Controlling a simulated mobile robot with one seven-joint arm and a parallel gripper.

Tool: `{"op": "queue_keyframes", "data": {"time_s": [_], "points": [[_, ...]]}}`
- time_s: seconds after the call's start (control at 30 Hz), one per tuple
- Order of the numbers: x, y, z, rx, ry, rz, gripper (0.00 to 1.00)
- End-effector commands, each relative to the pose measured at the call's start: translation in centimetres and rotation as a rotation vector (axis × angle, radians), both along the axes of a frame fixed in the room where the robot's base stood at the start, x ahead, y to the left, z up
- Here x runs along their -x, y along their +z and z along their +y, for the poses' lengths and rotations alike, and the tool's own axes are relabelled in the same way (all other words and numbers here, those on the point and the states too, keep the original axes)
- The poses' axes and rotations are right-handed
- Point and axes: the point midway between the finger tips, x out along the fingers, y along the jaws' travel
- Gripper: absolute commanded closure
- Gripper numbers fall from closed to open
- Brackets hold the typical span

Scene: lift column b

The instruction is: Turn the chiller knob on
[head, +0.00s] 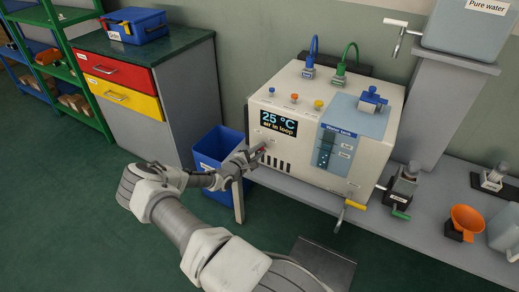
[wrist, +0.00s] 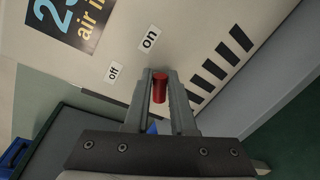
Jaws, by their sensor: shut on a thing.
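The chiller (head: 290,165) is a cream box on the grey bench, and its display (head: 279,123) reads "25 °C air in loop". The red chiller knob (wrist: 159,90) is on its front face, below the display. In the wrist view, an "off" label (wrist: 114,72) and an "on" label (wrist: 150,40) are beside the knob. My gripper (head: 258,152) is at the lower left of the chiller front. In the wrist view its two fingers (wrist: 159,76) are shut on the knob, one on each side. I cannot tell which label the knob points to.
Dark vent slots (wrist: 208,82) are right of the knob in the wrist view. A blue bin (head: 213,150) stands left of the chiller, behind my arm. A yellow-handled valve (head: 354,204) sticks out low on the chiller front. A drawer cabinet (head: 185,95) is at the left.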

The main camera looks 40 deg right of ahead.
Motion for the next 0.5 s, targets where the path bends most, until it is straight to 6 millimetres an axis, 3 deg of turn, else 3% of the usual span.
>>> {"op": "queue_keyframes", "data": {"time_s": [0.27, 0.3, 0.43, 0.5], "points": [[-0.12, -0.35, 0.19, -0.007, 0.004, 0.003, 1.00], [-0.12, -0.35, 0.20, -0.007, 0.004, 0.003, 0.70], [-0.12, -0.26, 0.16, -0.005, 0.003, 0.002, 0.48], [-0.11, -0.21, 0.13, -0.003, 0.003, 0.002, 0.48]]}}
